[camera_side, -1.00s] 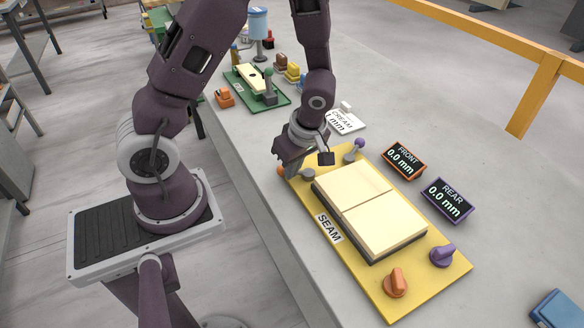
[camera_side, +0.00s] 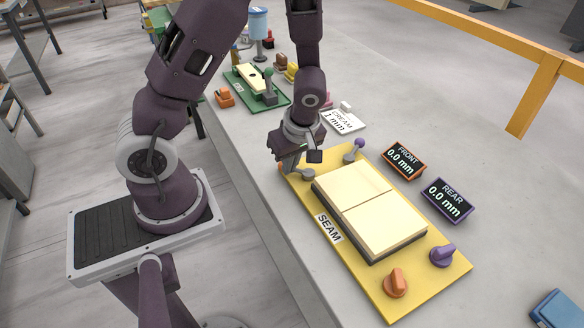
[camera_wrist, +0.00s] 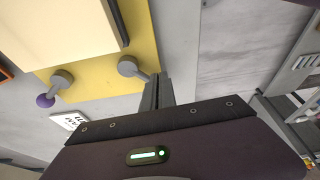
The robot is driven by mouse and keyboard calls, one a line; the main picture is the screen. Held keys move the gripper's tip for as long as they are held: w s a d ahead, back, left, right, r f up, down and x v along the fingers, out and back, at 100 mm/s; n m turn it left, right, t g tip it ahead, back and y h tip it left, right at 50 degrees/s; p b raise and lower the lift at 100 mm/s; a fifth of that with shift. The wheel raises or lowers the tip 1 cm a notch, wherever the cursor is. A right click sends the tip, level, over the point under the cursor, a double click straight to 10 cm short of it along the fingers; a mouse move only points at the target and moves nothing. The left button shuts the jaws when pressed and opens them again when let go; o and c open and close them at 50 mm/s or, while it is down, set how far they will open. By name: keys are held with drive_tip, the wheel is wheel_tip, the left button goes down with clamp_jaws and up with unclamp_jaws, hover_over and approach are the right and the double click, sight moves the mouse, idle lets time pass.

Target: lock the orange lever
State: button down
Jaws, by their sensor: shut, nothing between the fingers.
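The yellow SEAM board (camera_side: 378,285) lies on the slab. The orange lever's grey pivot (camera_side: 308,174) is at its far left corner, and its arm points left toward my fingers. In the wrist view the lever's pivot (camera_wrist: 128,66) shows with a short arm running to my fingers, which hide its end; its orange knob is not clearly seen. My gripper (camera_side: 291,171) is shut and empty, with its fingertips (camera_wrist: 158,78) at the lever's outer end; I cannot tell if they touch. The purple-balled lever (camera_side: 358,144) stands at the far right corner, also in the wrist view (camera_wrist: 46,100).
Two cream panels (camera_side: 385,220) sit side by side on the board. An orange knob (camera_side: 396,283) and a purple knob (camera_side: 442,255) are at its near end. FRONT (camera_side: 404,159) and REAR (camera_side: 448,199) displays read 0.0 mm. A green board (camera_side: 280,97) lies farther back.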

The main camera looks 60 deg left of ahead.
drive_tip(key=shift+w+a, duration=0.3)
drive_tip(key=shift+a, duration=0.4)
drive_tip(key=shift+w+a, duration=0.3)
drive_tip(key=shift+a, duration=0.4)
drive_tip(key=shift+w+a+f, duration=0.1)
drive_tip(key=shift+w+a, duration=0.05)
drive_tip(key=shift+a, duration=0.1)
drive_tip(key=s+d, duration=0.1)
drive_tip(key=d, duration=0.1)
drive_tip(key=s+d+r, duration=0.1)
drive_tip(key=shift+s+d+r, duration=0.2)
drive_tip(key=shift+s+d, duration=0.1)
drive_tip(key=shift+d, duration=0.05)
drive_tip(key=s+a+v, duration=0.1)
drive_tip(key=s+v, duration=0.1)
drive_tip(key=v, duration=0.7)
drive_tip(key=shift+r, duration=0.25)
drive_tip(key=shift+d, duration=0.1)
